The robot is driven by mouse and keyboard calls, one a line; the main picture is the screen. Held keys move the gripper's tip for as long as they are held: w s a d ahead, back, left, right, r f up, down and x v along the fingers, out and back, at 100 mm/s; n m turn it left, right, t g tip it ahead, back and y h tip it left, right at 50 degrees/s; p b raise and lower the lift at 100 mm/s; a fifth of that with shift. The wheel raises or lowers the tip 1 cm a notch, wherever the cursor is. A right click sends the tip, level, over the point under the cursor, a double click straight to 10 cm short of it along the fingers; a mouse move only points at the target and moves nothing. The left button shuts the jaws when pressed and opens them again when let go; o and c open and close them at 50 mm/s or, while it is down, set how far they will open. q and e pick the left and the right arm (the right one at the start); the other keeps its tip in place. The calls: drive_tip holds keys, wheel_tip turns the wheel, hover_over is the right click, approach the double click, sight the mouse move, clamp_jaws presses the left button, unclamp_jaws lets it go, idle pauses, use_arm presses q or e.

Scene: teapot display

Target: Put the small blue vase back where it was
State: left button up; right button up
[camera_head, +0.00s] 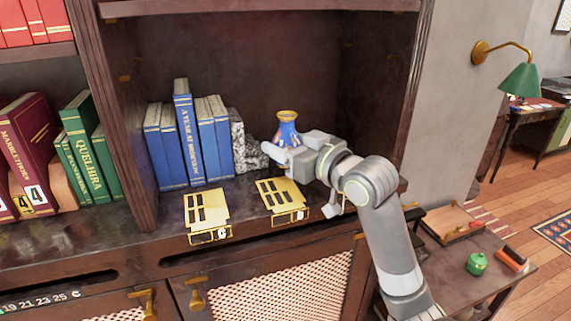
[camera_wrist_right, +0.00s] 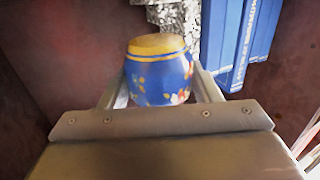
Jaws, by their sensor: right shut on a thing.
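The small blue vase (camera_head: 287,128) has a gold rim and painted flowers. It is upright inside the dark wooden shelf compartment, to the right of the grey stone bookend. My right gripper (camera_head: 272,150) reaches in from the right and is shut on the vase. In the right wrist view the vase (camera_wrist_right: 159,77) sits between the two fingers (camera_wrist_right: 160,92). Its lower part is hidden behind the gripper in the head view, so I cannot tell whether its base touches the shelf. My left gripper is not in view.
Blue books (camera_head: 190,140) and the stone bookend (camera_head: 241,142) stand left of the vase. Two gold plates (camera_head: 205,208) (camera_head: 281,197) lie at the shelf's front edge. The right compartment wall (camera_head: 398,90) is close to my arm. A side table (camera_head: 455,262) holds a green pot (camera_head: 477,264).

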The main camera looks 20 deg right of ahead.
drive_tip(key=shift+w+f, duration=0.1)
drive_tip(key=shift+f, duration=0.3)
drive_tip(key=f, duration=0.3)
drive_tip(key=shift+w+a+f, duration=0.2)
drive_tip(key=shift+w+f, duration=0.05)
drive_tip(key=shift+w, duration=0.05)
drive_tip(key=shift+s+d+f+p, duration=0.1)
drive_tip(key=shift+s+f+p, duration=0.05)
drive_tip(key=shift+f+p, duration=0.2)
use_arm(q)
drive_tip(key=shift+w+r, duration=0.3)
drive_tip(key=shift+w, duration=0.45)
use_arm(e)
drive_tip(key=shift+f, duration=0.1)
drive_tip(key=o, duration=0.6)
drive_tip(key=shift+f, duration=0.15)
drive_tip(key=o, duration=0.5)
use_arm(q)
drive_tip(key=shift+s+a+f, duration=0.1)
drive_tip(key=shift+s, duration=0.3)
